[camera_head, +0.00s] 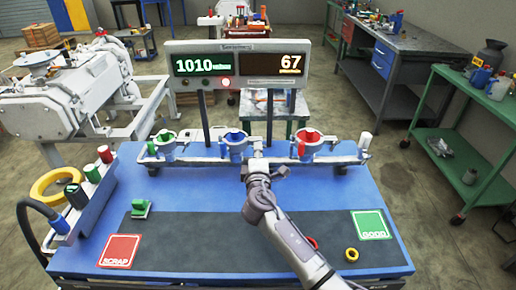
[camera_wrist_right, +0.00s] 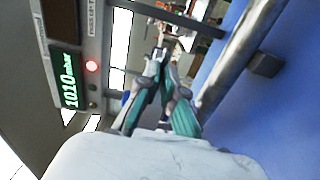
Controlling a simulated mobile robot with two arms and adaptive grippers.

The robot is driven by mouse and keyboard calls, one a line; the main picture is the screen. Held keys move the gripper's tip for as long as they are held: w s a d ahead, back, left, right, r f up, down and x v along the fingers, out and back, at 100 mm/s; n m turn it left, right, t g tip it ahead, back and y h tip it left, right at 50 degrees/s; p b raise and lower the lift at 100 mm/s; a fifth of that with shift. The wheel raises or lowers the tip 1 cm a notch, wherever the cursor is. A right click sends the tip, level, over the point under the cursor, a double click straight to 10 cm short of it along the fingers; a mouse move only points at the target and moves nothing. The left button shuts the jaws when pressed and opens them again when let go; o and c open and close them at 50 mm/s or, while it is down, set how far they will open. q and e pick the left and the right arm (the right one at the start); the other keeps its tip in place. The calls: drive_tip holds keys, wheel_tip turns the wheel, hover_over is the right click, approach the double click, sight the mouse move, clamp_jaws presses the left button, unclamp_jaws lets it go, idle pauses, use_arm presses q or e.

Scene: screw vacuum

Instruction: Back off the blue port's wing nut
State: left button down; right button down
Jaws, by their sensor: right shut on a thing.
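A pale manifold rail (camera_head: 200,161) runs across the blue bench, with three clamped ports on it. The gripper hides the nut in the head view. In the right wrist view the fingers (camera_wrist_right: 162,78) are close together, and the gripped part is too small to make out. My left gripper is not in view.
The left port (camera_head: 165,140) and the red-topped right port (camera_head: 308,138) flank the middle one. A display (camera_head: 236,63) reading 1010 and 67 stands behind. A green block (camera_head: 141,208), red scrap pad (camera_head: 120,251), green good pad (camera_head: 371,225) and yellow ring (camera_head: 351,255) lie in front.

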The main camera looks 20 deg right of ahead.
drive_tip(key=shift+r+n, duration=0.15)
drive_tip(key=shift+n, duration=0.45)
drive_tip(key=c, duration=1.3)
unclamp_jaws()
drive_tip(key=shift+w+f, duration=0.15)
drive_tip(key=shift+f, duration=0.05)
drive_tip(key=v, duration=1.2)
drive_tip(key=shift+r, duration=0.1)
